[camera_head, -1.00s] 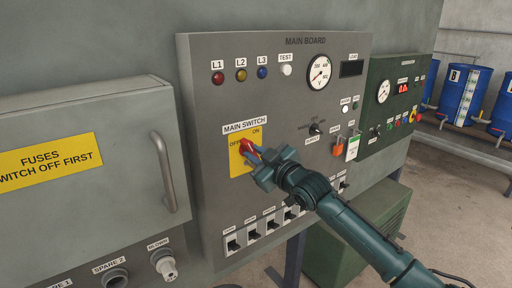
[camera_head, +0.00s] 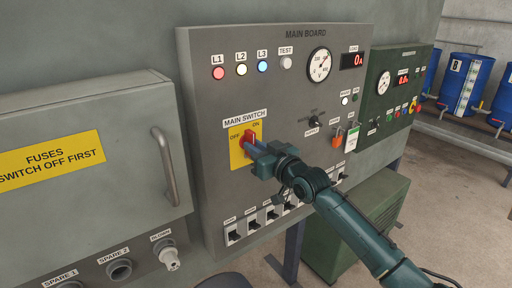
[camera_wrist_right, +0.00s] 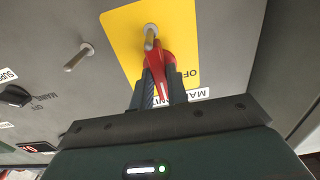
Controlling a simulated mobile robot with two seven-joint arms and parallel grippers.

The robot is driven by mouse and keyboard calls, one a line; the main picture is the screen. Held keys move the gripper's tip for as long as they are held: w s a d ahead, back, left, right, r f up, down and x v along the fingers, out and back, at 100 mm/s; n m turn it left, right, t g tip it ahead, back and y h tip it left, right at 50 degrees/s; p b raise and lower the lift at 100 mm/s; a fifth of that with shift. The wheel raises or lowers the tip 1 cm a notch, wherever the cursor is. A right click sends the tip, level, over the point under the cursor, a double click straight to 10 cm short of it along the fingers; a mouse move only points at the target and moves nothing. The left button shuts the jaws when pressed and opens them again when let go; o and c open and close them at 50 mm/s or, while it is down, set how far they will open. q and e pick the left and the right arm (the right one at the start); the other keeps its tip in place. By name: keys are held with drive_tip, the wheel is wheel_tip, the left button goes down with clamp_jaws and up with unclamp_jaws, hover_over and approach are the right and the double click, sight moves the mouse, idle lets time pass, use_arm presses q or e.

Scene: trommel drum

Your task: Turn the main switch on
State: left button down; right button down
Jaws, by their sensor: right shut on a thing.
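The main switch, a red handle (camera_head: 249,138) on a yellow plate (camera_head: 237,157), is on the grey main board (camera_head: 210,110). Its handle now stands about upright, tipped toward the ON label. My right gripper (camera_head: 256,148) is at the handle, with its fingers shut on it. The right wrist view shows the red handle (camera_wrist_right: 160,68) between the two fingers (camera_wrist_right: 159,88), over the yellow plate. The lamps L1 (camera_head: 218,73), L2 (camera_head: 241,70) and L3 (camera_head: 262,67) are lit, and the load display (camera_head: 352,60) reads 0A. My left gripper is not in view.
A fuse box (camera_head: 80,200) with a bar handle (camera_head: 165,166) stands at the left. A row of small switches (camera_head: 252,227) lies below the main switch. An orange padlock (camera_head: 337,142) and tag hang at the right, beside the green generator panel (camera_head: 400,95).

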drive_tip(key=shift+f, duration=0.1)
drive_tip(key=c, duration=1.6)
unclamp_jaws()
drive_tip(key=shift+c, duration=0.2)
drive_tip(key=b+v, duration=0.1)
drive_tip(key=v, duration=1.2)
drive_tip(key=shift+b, duration=0.4)
drive_tip(key=shift+d, duration=0.1)
drive_tip(key=s+d+f+m+g+h, duration=0.2)
drive_tip(key=s+d+f+h, duration=0.1)
drive_tip(key=s+f, duration=1)
drive_tip(key=s+d+f+m+g+h, duration=0.2)
drive_tip(key=s+d+f+h, duration=0.2)
drive_tip(key=s+f, duration=1)
wheel_tip(320, 180, down, 6)
drive_tip(key=shift+r, duration=0.1)
